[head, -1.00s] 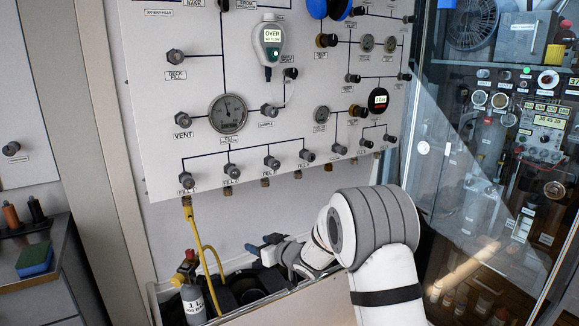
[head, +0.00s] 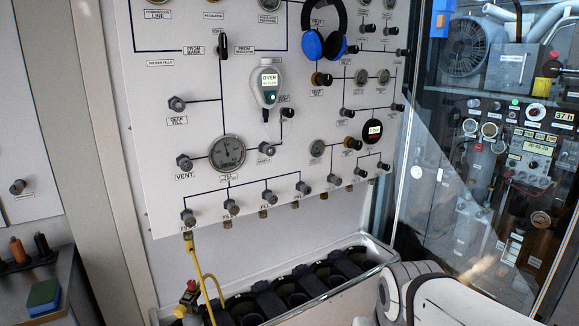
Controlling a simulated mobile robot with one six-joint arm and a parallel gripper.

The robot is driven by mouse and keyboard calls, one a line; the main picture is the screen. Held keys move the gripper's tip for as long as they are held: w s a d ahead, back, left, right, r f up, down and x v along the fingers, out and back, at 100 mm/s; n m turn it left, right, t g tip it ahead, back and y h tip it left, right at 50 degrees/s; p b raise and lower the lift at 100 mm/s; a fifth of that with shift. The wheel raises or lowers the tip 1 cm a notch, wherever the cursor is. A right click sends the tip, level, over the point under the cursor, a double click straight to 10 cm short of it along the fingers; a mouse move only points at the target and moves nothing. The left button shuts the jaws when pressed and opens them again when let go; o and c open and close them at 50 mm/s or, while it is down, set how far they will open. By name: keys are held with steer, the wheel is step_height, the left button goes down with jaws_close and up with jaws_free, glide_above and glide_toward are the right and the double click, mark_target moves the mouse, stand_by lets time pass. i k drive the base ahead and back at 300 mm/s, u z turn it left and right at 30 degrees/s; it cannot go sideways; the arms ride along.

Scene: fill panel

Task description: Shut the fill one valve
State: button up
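The fill one valve (head: 188,216) is the leftmost dark knob in the bottom row of the white fill panel (head: 160,120). A thin drawn line joins it to the other fill valves along the row. A yellow hose (head: 205,277) hangs from the fitting under it and runs down towards a small cylinder at the bottom edge. I cannot tell from the knob whether the valve is open or shut. My gripper is out of view; only white links of my arm show at the bottom right, well away from the valve.
A trough of black round holders (head: 287,289) runs below the panel. Blue headphones (head: 312,44) and a handheld meter (head: 269,88) are on the panel. A glass-fronted cabinet (head: 480,180) stands at the right. The space before the fill valves is clear.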

mark_target(189, 220)
steer(key=z, duration=1.4)
steer(key=k, duration=1.1)
steer(key=u, duration=1.8)
steer(key=i, duration=1)
